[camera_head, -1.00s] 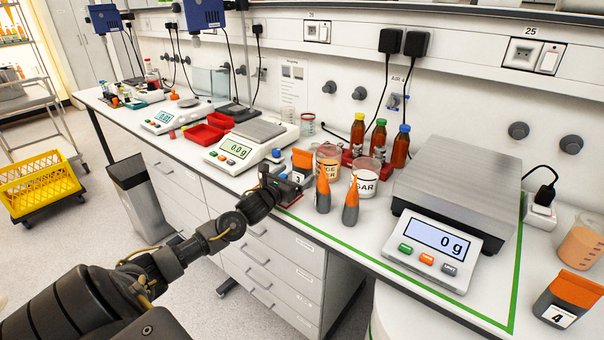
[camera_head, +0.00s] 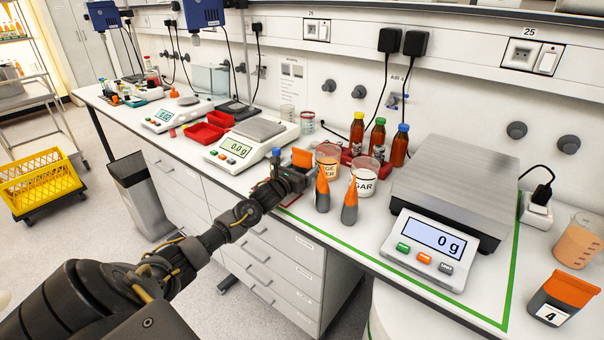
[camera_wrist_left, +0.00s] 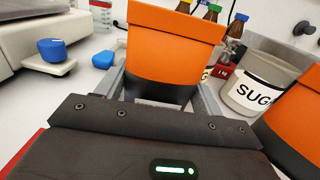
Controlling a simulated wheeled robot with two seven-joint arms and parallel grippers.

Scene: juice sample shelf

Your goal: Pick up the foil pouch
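The foil pouch (camera_head: 302,157), orange on top and dark below, stands upright near the bench's front edge. In the left wrist view the foil pouch (camera_wrist_left: 172,45) is directly ahead, between the fingers of my left gripper (camera_wrist_left: 165,100). The fingers are spread on either side of its dark lower part, close to its sides; firm contact cannot be made out. In the head view my left gripper (camera_head: 292,179) reaches in from the left and hides the pouch's lower part. My right gripper is out of view.
Two similar orange and dark pouches (camera_head: 322,190) (camera_head: 349,204) stand just right, beside the sugar tub (camera_head: 364,178). Another pouch marked 4 (camera_head: 562,298) is at far right. A small scale (camera_head: 236,150) is left; a large scale (camera_head: 455,190) is right.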

